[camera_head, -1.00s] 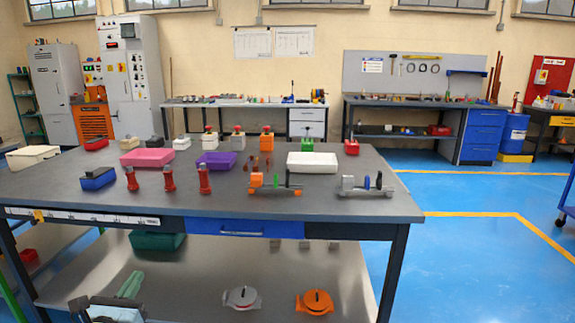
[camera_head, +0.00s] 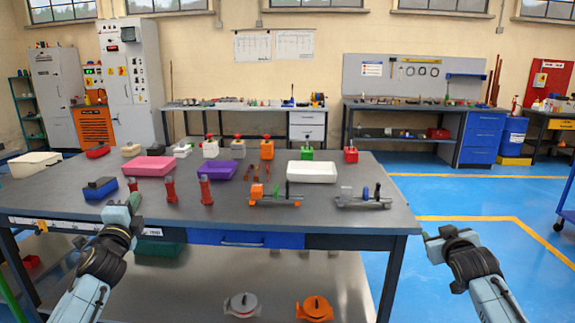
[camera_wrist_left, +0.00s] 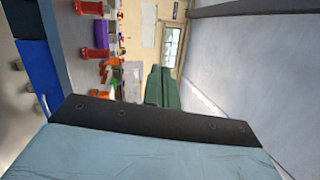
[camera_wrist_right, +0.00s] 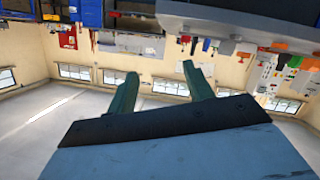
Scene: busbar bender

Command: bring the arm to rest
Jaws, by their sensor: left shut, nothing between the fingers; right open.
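My left arm comes in at the lower left of the head view, with its gripper (camera_head: 135,200) in front of the workbench's left front edge. In the left wrist view its green fingers (camera_wrist_left: 163,88) are together with nothing between them. My right arm stands at the lower right of the head view, with its gripper (camera_head: 432,238) over the blue floor, to the right of the bench. In the right wrist view its two green fingers (camera_wrist_right: 160,85) are spread apart and empty. The fingertips are hard to make out in the head view.
The workbench (camera_head: 235,218) carries a purple tray (camera_head: 215,172), a white tray (camera_head: 311,172), red posts (camera_head: 170,190), an orange-and-grey device (camera_head: 275,197) and a grey device (camera_head: 362,200). Its lower shelf holds an orange round device (camera_head: 314,308). The blue floor (camera_head: 470,200) at right is clear.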

